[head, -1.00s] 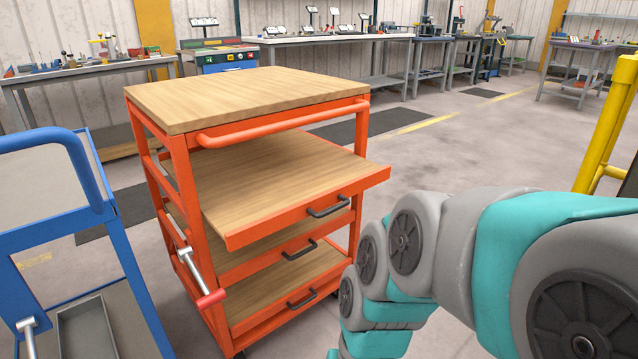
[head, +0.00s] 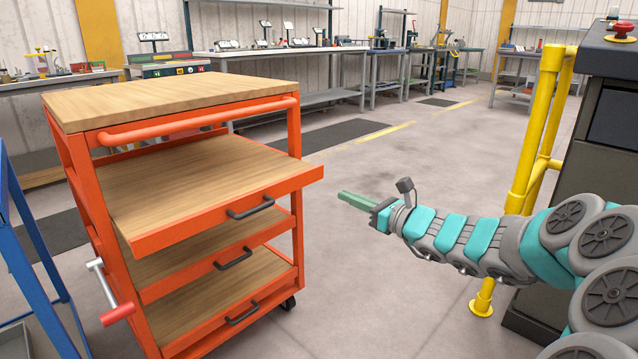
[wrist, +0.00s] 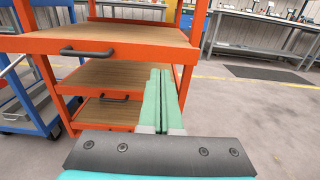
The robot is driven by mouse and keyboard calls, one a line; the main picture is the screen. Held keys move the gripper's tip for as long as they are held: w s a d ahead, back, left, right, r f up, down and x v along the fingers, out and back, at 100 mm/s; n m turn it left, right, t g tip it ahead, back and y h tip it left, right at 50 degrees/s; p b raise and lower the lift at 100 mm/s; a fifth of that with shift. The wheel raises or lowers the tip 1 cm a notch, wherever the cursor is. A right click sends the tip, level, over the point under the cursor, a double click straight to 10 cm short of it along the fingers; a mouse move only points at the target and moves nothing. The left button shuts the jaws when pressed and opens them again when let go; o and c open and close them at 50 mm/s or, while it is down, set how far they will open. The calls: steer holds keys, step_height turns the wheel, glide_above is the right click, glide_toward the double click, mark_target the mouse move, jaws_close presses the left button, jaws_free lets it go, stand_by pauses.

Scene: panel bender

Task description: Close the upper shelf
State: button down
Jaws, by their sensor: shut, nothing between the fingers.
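The orange cart has a wooden top and several wooden shelves with black handles. Its upper shelf (head: 200,179) is slid out toward the front, past the frame; it also shows in the wrist view (wrist: 130,37). The black handle (head: 250,208) is on its orange front edge. My gripper (head: 341,196) is to the right of the cart, apart from it, with its green fingers together, empty and pointing left. In the wrist view the fingers (wrist: 160,75) appear in front of the right part of the cart, below the upper shelf's front edge.
A yellow guard rail (head: 538,130) and a dark machine (head: 600,170) stand to the right. A blue cart (head: 35,250) is close on the left. Workbenches line the back wall.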

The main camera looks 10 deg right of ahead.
glide_toward(275, 169)
steer(key=shift+s+d+r+b, duration=0.15)
steer(key=shift+s+d+r, duration=0.1)
steer(key=shift+s+d, duration=0.25)
steer(key=shift+s+d+r+b, duration=0.2)
steer(key=shift+s+d, duration=0.15)
steer(key=shift+s, duration=0.25)
steer(key=shift+w+a+r+p, duration=0.45)
steer(key=shift+w+a+r, duration=0.05)
steer(key=shift+w+a, duration=0.2)
steer(key=p+x, duration=0.1)
steer(key=x, duration=0.2)
steer(key=p+x, duration=0.2)
steer(key=x, duration=0.2)
steer(key=f+p+x, duration=0.1)
steer(key=x, duration=0.2)
steer(key=shift+w+a, duration=0.1)
steer(key=shift+w, duration=0.25)
steer(key=shift+w+a+r, duration=0.1)
steer(key=shift+w+r, duration=0.05)
steer(key=shift+w, duration=0.05)
steer(key=shift+r, duration=0.25)
